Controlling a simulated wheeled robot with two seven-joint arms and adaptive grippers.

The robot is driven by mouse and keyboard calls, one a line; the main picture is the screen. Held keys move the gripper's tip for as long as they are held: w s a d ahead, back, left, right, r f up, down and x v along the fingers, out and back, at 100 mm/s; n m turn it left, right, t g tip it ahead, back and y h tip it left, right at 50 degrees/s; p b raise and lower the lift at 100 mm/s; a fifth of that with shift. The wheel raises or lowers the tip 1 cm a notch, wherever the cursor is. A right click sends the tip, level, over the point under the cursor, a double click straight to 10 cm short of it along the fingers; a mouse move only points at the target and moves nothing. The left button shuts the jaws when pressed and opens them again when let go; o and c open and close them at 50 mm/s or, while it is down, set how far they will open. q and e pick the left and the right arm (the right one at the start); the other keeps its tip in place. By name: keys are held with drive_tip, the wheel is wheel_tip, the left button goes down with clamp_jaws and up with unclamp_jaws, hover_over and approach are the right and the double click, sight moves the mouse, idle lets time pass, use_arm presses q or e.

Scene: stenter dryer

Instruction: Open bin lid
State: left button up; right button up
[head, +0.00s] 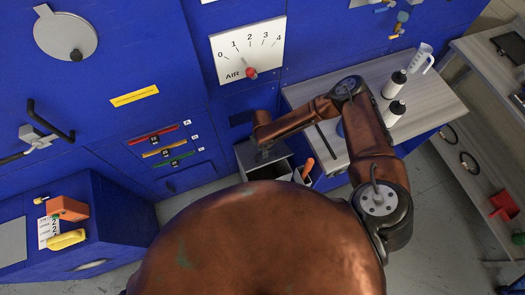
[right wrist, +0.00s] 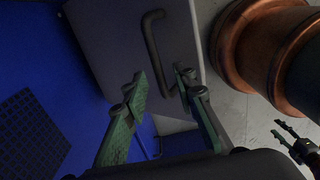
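The grey bin (head: 283,171) stands low between the blue machine and the worktable, partly hidden by my right arm.
A worktable (head: 430,100) with white bottles (head: 394,84) stands right of the bin. An orange-handled tool (head: 306,168) sits in a holder beside the bin. The blue machine front (head: 130,60) with an air gauge (head: 248,50) rises behind. Shelves (head: 480,130) stand far right.

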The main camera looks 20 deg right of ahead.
drive_tip(key=shift+f, duration=0.15)
drive_tip(key=shift+c, duration=0.3)
clamp_jaws()
idle(0.4)
